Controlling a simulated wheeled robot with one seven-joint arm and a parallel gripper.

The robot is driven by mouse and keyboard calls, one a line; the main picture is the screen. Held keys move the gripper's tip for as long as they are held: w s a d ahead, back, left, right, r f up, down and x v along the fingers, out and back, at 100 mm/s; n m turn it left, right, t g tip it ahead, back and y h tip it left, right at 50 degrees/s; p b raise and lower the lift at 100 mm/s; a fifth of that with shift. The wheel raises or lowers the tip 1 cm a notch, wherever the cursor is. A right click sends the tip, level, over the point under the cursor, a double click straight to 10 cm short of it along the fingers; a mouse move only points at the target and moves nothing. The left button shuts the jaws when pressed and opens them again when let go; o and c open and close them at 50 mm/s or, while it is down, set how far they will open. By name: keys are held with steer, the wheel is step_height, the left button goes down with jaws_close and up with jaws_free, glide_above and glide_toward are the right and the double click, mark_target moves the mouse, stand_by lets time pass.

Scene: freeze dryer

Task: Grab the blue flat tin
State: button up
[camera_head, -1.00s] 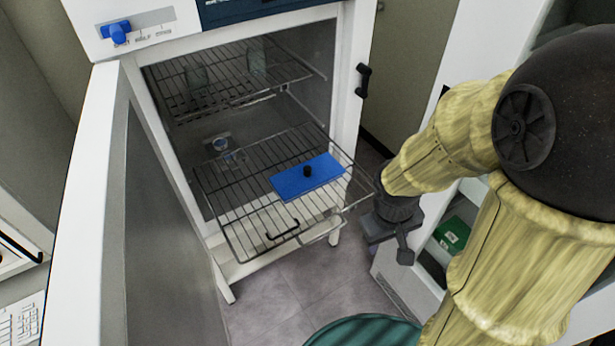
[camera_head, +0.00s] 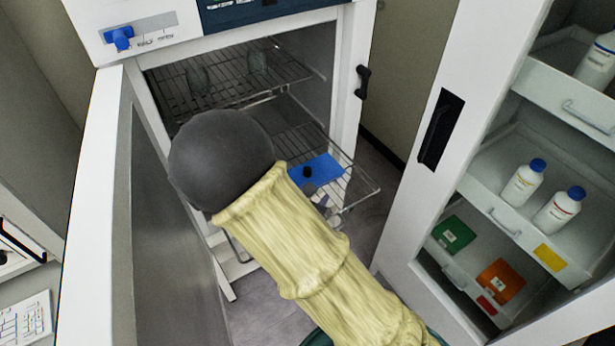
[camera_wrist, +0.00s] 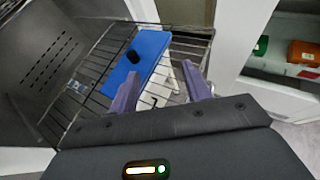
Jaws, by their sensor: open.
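The blue flat tin (camera_head: 322,168) with a small black knob lies on the pulled-out lower wire shelf of the freeze dryer. My arm hides part of the tin and much of the shelf in the head view. In the wrist view the tin (camera_wrist: 138,68) lies flat beyond my fingers, left of the middle. My gripper (camera_wrist: 163,92) is open and empty, with its two fingers apart. The tin lies ahead of the fingers, apart from them.
The wire shelf (camera_head: 364,189) juts out of the open freeze dryer. Its open door (camera_head: 97,190) stands at the left. At the right is a cabinet with white bottles (camera_head: 523,184), a green box (camera_head: 453,235) and an orange box (camera_head: 500,281). An upper wire shelf (camera_head: 290,70) is above.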

steer(key=a+n, duration=0.1)
steer(key=a+n+y, duration=0.1)
steer(key=a, duration=0.1)
steer(key=a+n+t+y, duration=0.1)
steer(key=shift+a+f, duration=0.25)
steer(key=shift+f, duration=0.05)
steer(key=p, duration=0.3)
glide_toward(307, 171)
steer(key=x, duration=0.5)
steer(key=shift+w+d, duration=0.15)
steer(key=shift+w, duration=0.25)
steer(key=shift+f, duration=0.1)
steer(key=shift+p+x, duration=1.1)
steer(key=shift+x, duration=1.5)
